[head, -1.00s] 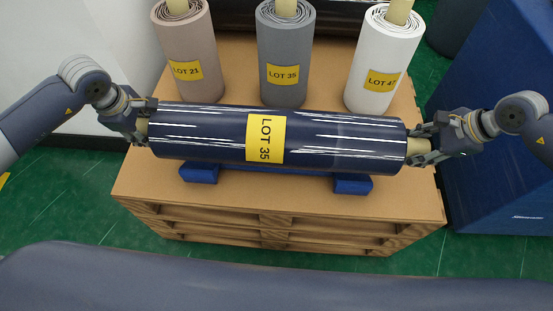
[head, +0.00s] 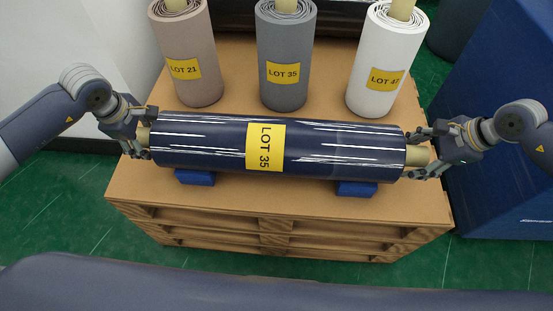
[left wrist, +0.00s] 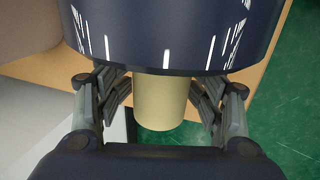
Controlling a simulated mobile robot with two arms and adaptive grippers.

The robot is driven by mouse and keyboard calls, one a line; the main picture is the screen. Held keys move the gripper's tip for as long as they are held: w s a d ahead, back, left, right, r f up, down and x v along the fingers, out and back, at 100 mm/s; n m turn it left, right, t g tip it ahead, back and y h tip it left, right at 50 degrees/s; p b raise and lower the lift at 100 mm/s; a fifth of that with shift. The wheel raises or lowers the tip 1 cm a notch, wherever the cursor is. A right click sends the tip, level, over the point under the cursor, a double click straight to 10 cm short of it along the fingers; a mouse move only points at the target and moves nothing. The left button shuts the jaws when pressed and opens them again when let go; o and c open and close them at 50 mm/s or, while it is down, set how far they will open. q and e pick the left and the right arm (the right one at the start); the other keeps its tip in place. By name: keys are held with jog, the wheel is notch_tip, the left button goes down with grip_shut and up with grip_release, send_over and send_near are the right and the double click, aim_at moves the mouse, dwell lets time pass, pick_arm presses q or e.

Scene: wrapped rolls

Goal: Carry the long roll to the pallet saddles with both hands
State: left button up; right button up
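The long dark blue wrapped roll (head: 205,146), with a yellow LOT 35 label (head: 265,147), lies crosswise on two blue saddles (head: 195,177) (head: 357,188) on the pallet (head: 280,207). Its cream core sticks out at both ends. My left gripper (head: 139,138) is open around the left core end, which shows in the left wrist view (left wrist: 160,102) with gaps to the fingers on both sides. My right gripper (head: 424,153) is open, its fingers spread above and below the right core end (head: 418,156). The saddles are partly hidden under the roll.
Three upright rolls stand behind it on the pallet: a taupe one labelled LOT 21 (head: 187,40), a grey one labelled LOT 35 (head: 286,45) and a white one labelled LOT 47 (head: 390,50). A large blue block (head: 500,180) stands close at the right. Green floor shows in front.

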jog(key=shift+d+r, duration=0.1)
jog(key=shift+r, duration=0.1)
pick_arm(q)
jog(key=v, duration=1.2)
pick_arm(e)
jog(key=v, duration=1.1)
jog(key=shift+s+r, duration=0.15)
jog(key=shift+r, duration=0.1)
